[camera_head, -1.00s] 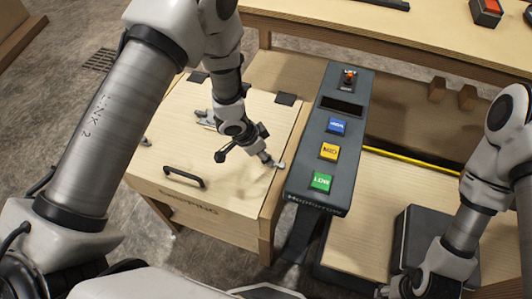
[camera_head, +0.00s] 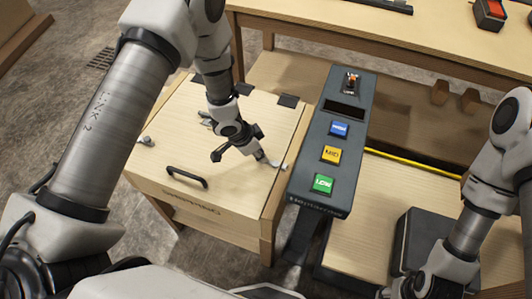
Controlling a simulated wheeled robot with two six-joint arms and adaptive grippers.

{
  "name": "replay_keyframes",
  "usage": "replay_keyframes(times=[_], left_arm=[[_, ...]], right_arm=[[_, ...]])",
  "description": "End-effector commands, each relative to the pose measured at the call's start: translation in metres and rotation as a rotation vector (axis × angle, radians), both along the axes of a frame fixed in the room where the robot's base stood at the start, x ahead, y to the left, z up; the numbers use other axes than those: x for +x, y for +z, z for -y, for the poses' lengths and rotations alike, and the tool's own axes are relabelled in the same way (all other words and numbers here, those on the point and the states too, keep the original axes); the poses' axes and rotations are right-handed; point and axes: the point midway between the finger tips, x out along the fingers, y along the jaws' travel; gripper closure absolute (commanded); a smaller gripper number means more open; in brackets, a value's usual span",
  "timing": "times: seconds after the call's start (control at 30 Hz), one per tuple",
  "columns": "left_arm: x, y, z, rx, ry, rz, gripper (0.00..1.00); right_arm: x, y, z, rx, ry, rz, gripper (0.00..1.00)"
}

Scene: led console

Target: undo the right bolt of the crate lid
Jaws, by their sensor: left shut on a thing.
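The crate (camera_head: 215,212) has a pale wooden lid (camera_head: 170,115) that lies flat and closed, with a black handle (camera_head: 187,177) near its front edge. The right bolt (camera_head: 280,166) is a small grey metal piece at the lid's right edge. My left gripper (camera_head: 266,160) is over the right side of the lid, its fingertips shut on the bolt's inner end and partly hiding it. A second small grey bolt (camera_head: 147,141) is at the lid's left edge. My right gripper (camera_head: 398,288) is at the bottom edge, mostly out of frame, and its jaws cannot be made out.
A dark console (camera_head: 313,160) with blue, yellow and green buttons stands close to the right of the crate. A dark box (camera_head: 415,238) sits on the wooden surface (camera_head: 375,215) farther right. A long table (camera_head: 375,38) runs along the back.

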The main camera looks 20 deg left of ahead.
Motion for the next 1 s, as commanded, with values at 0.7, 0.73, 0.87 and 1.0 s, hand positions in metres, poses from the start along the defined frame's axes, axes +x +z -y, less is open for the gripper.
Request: replay_keyframes(times=[0.7,0.73,0.87,1.0], left_arm=[[-0.003,0.016,-0.007,0.004,0.007,0.000,0.52],[-0.004,0.022,-0.009,0.003,0.007,0.001,0.52],[-0.012,0.052,-0.019,0.003,0.009,0.001,0.52],[-0.022,0.084,-0.029,0.002,0.007,0.001,0.52]], right_arm=[[0.000,0.000,0.000,0.000,-0.001,-0.001,0.52],[0.000,0.000,0.000,0.000,-0.001,-0.001,0.52],[0.000,-0.001,0.000,0.000,-0.001,0.000,0.52],[0.000,-0.001,0.000,0.000,-0.001,0.000,0.52]])
